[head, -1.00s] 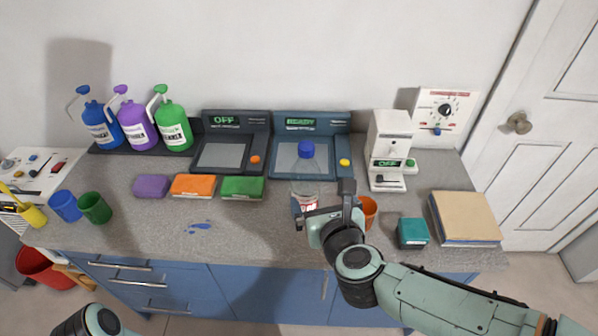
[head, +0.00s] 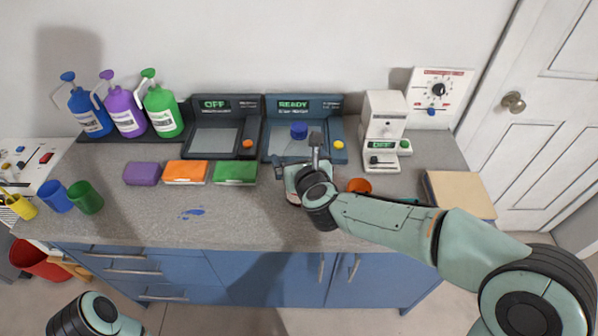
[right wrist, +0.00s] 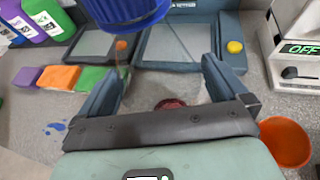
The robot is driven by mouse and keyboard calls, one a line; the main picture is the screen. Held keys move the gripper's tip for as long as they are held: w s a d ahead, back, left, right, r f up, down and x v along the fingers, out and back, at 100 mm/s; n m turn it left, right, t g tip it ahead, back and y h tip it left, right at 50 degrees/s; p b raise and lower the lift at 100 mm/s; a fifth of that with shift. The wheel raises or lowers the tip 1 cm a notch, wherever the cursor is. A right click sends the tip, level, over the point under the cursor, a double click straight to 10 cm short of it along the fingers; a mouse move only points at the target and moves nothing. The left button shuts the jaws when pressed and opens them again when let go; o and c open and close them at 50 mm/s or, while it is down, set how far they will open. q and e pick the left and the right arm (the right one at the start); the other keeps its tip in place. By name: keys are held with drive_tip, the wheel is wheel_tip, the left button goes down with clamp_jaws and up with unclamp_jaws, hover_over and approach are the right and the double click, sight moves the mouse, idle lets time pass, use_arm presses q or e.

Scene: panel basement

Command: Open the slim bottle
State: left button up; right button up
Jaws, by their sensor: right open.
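The slim bottle is clear with a blue cap (head: 299,130). It stands upright on the counter before the panel reading READY; its lower body is hidden behind my right gripper in the head view. My right gripper (head: 302,160) is open at the bottle's near side. In the right wrist view the open fingers (right wrist: 163,72) stand either side of the faint clear body, with a dark red patch (right wrist: 170,103) low between them. The blue cap (right wrist: 128,12) looms above the fingers. I cannot tell whether they touch the bottle. My left gripper is out of view.
An orange cup (head: 360,186) stands close to the right of my right gripper. A white machine (head: 385,115) is behind it. Purple, orange and green sponges (head: 235,172) lie to the left. The front left counter is mostly clear, with a blue splash (head: 192,212).

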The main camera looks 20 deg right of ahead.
drive_tip(key=shift+w+f, duration=0.2)
drive_tip(key=shift+w, duration=0.3)
drive_tip(key=c, duration=1.1)
drive_tip(key=shift+o, duration=0.2)
drive_tip(key=shift+r, duration=0.15)
wheel_tip(320, 180, up, 20)
drive_tip(key=p, duration=0.9)
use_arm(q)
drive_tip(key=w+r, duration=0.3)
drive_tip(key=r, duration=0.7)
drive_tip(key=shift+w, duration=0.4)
